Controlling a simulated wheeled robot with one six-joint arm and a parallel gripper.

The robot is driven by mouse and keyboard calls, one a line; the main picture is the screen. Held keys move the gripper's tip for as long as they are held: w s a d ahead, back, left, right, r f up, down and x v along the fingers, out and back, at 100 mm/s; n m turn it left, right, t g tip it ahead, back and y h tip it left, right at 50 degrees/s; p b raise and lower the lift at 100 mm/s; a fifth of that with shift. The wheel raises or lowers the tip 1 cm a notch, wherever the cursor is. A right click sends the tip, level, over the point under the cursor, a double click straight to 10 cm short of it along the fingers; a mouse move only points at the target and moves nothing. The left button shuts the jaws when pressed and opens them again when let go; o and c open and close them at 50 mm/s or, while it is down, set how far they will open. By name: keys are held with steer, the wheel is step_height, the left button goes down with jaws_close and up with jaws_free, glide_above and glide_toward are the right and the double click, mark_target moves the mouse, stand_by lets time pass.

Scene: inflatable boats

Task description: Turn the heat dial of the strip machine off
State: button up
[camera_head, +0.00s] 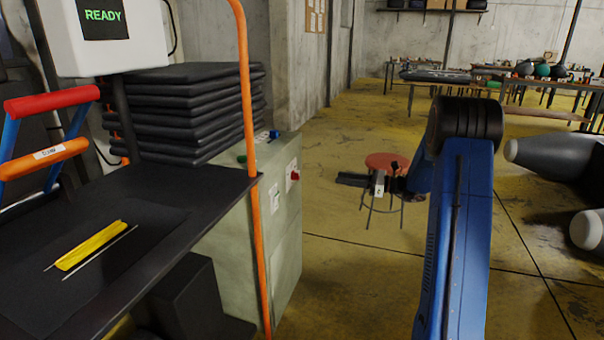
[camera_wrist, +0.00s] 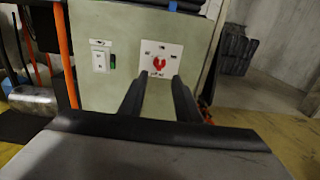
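The strip machine (camera_head: 270,240) is a pale green-grey cabinet left of centre in the head view, and its front fills the upper middle of the wrist view (camera_wrist: 125,25). Its red heat dial (camera_head: 294,173) sits on a white plate with small markings. The dial also shows in the wrist view (camera_wrist: 159,64), where its setting is too small to read surely. My gripper (camera_wrist: 158,82) is open and empty, with its two dark fingers apart and pointing at the dial plate. In the head view my gripper (camera_head: 352,180) is right of the cabinet, apart from it.
A white switch plate (camera_wrist: 101,57) is left of the dial. An orange post (camera_head: 255,200) rises before the cabinet. A dark table (camera_head: 130,250) with a yellow strip is at left, under a READY screen (camera_head: 103,16). A red-topped stool (camera_head: 387,161) stands behind my gripper.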

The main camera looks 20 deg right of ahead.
mark_target(295, 175)
steer(key=x, duration=1.7)
steer(key=shift+w, duration=0.2)
steer(key=shift+f, duration=0.1)
jaws_close()
